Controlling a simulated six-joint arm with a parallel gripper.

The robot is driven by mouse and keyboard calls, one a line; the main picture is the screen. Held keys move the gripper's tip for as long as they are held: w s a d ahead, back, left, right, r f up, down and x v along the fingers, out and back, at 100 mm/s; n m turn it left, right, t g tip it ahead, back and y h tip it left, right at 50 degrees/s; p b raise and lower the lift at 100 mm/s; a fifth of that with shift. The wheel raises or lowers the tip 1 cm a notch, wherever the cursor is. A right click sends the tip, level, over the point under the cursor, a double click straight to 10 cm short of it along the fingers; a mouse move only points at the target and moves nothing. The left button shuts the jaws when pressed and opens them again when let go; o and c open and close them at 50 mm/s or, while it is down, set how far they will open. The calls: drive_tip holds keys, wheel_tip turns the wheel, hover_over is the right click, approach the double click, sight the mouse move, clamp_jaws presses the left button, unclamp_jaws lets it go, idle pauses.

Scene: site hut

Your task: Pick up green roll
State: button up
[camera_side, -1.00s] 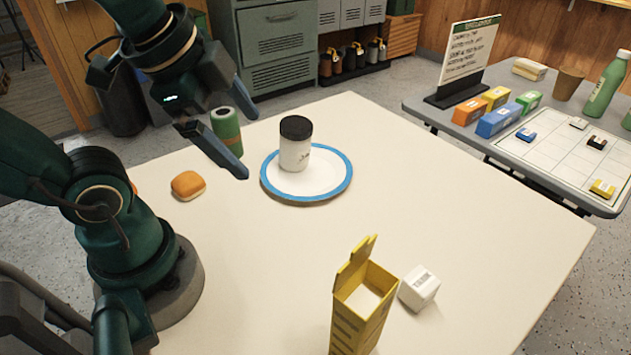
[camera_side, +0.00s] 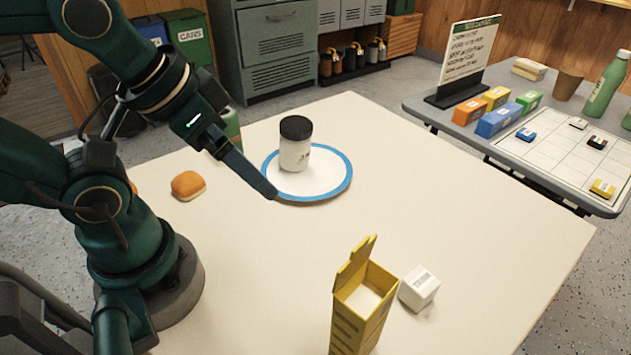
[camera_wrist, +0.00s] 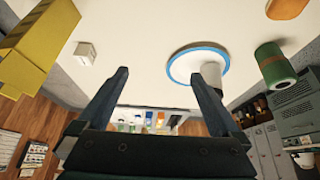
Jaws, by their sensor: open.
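The green roll (camera_side: 232,124) stands upright at the far left part of the white table. In the side view it is mostly hidden behind my gripper (camera_side: 262,184).
A white jar (camera_side: 295,153) with a black lid stands on the blue-rimmed plate (camera_side: 322,188). A bun (camera_side: 188,185) lies left. A yellow carton (camera_side: 362,305) and a white cube (camera_side: 419,288) stand at the front. The table's right side is clear.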

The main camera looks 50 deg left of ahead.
wheel_tip(320, 180, up, 5)
drive_tip(key=m+y, duration=1.2)
drive_tip(key=m, duration=1.1)
hover_over(227, 135)
drive_tip(key=f, duration=1.3)
drive_tip(key=shift+a+f, duration=0.2)
drive_tip(key=shift+a, duration=0.2)
drive_tip(key=shift+w+f, duration=0.1)
drive_tip(key=shift+f, duration=0.75)
drive_tip(key=shift+x, duration=2.6)
drive_tip(key=shift+r, duration=0.1)
drive_tip(key=c, duration=1.5)
